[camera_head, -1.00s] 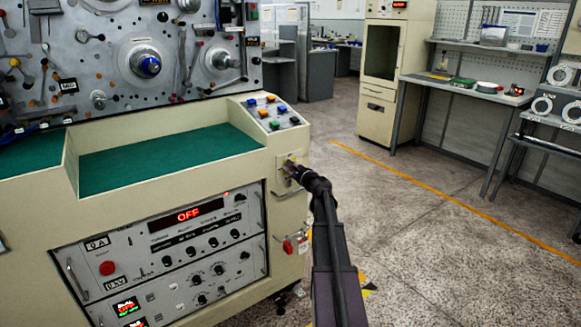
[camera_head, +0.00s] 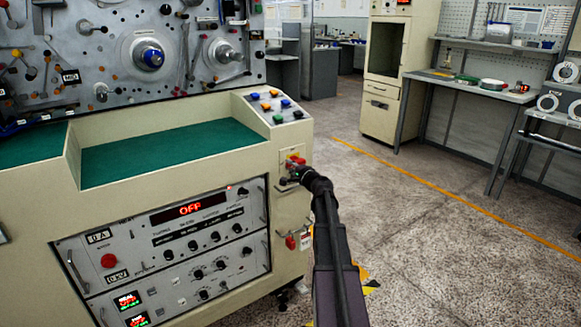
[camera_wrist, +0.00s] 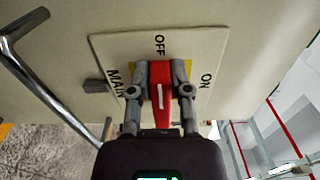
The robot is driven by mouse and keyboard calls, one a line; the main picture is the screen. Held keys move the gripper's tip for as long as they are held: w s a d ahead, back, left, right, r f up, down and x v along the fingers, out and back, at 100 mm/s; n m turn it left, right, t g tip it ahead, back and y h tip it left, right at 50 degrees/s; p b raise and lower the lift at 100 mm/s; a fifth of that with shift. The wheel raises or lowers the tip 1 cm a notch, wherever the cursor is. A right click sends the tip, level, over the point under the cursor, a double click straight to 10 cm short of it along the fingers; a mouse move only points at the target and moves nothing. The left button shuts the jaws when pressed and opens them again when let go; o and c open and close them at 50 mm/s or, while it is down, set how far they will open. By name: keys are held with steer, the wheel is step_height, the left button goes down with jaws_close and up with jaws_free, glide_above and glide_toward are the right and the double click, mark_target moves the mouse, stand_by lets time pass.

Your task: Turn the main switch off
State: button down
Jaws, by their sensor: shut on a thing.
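The main switch is a red handle (camera_wrist: 159,90) with a white line on a yellow patch of a pale plate (camera_wrist: 115,50) marked MAIN, OFF and ON. In the wrist view its white line points roughly toward the OFF label. My gripper (camera_wrist: 160,78) is shut on the red handle, one finger on each side. In the head view my gripper (camera_head: 291,178) is at the right end panel of the machine, and a bit of the red switch (camera_head: 295,159) shows above it. The machine's display (camera_head: 190,209) reads OFF in red.
A metal bar handle (camera_wrist: 40,85) stands out left of the plate in the wrist view. A red padlock-like piece (camera_head: 290,242) hangs below the switch. A button panel (camera_head: 272,106) sits above. The floor to the right is clear up to the workbenches.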

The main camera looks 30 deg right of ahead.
stand_by(0.4)
steer(key=c, duration=0.6)
jaws_free()
steer(key=shift+o, duration=0.2)
steer(key=shift+s, duration=0.1)
steer(key=s, duration=1.1)
steer(key=shift+s, duration=0.35)
